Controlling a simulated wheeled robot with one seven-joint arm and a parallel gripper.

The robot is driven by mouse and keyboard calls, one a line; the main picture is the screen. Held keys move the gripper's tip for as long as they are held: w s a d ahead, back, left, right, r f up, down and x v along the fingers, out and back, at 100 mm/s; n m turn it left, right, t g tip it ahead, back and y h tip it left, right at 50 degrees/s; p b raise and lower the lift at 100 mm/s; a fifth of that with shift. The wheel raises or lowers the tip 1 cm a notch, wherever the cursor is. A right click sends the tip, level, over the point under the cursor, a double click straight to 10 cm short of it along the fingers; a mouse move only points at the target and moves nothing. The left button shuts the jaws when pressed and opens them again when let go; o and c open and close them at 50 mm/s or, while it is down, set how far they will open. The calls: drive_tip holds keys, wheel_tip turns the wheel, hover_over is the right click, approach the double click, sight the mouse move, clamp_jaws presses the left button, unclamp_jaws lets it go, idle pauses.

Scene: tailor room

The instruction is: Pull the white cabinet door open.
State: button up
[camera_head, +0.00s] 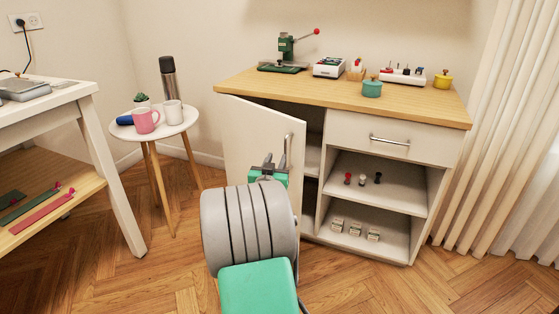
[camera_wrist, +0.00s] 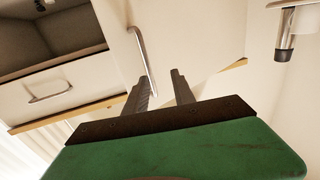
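The white cabinet door (camera_head: 255,135) stands partly open, with a dark gap along its top and right side. Its left edge stays at the cabinet's left side. A vertical metal bar handle (camera_head: 288,145) is near its right edge. My gripper (camera_head: 276,161) is in front of the door at the handle's lower part. In the wrist view, the fingers (camera_wrist: 160,76) are apart and the lower end of the bar handle (camera_wrist: 141,50) shows between them, near the left finger. I cannot tell whether they touch it. My arm hides the door's lower part.
The cabinet's wooden top (camera_head: 320,92) holds a green press (camera_head: 286,48), a scale and small pots. A drawer (camera_head: 390,137) and open shelves are right of the door. A round side table (camera_head: 155,131) with mugs stands left, near the door. Floor between is clear.

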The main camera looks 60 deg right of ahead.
drive_tip(key=shift+s+a+b, duration=0.15)
drive_tip(key=shift+a+b, duration=0.45)
drive_tip(key=shift+a, duration=1.05)
drive_tip(key=shift+f, duration=0.1)
